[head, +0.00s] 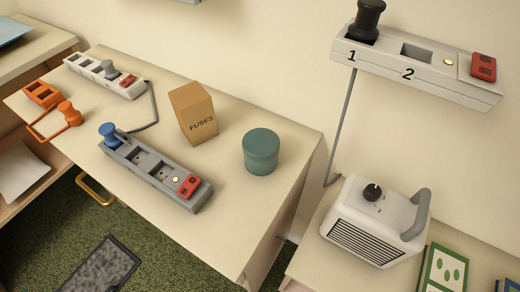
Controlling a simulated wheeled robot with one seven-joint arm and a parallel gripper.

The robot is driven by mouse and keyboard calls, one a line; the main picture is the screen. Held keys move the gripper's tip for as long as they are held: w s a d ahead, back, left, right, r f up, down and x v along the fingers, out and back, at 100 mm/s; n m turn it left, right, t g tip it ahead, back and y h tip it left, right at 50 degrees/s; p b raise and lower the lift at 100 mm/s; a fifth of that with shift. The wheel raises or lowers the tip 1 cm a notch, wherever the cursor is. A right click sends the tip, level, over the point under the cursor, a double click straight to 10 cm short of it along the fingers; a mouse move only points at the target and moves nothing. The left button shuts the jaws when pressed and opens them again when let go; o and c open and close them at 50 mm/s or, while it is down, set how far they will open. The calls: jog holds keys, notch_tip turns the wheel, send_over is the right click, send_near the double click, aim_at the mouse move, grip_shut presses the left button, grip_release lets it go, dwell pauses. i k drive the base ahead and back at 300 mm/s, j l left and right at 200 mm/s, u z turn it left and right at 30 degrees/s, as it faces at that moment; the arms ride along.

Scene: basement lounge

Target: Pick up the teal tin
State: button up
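The teal tin (261,152) is a short, round, lidded tin. It stands upright on the right part of the pale wooden table (225,228), near the table's right edge. It is just right of a cardboard box marked FUSES (193,113), with a small gap between them. Nothing covers the tin in the head view. My gripper is not in view.
A grey power strip (153,170) with a blue plug lies in front of the box. A white strip (104,76) and an orange-handled item (68,113) are at the left. A white heater (376,220) stands on a separate surface at right. A wall-mounted strip (420,62) hangs above.

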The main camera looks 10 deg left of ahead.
aim_at(261, 146)
jog(key=i+u, duration=0.75)
jog(key=k+l+u, duration=0.2)
jog(key=k+u, duration=1.15)
jog(key=i+j, duration=0.05)
jog(key=i, duration=0.05)
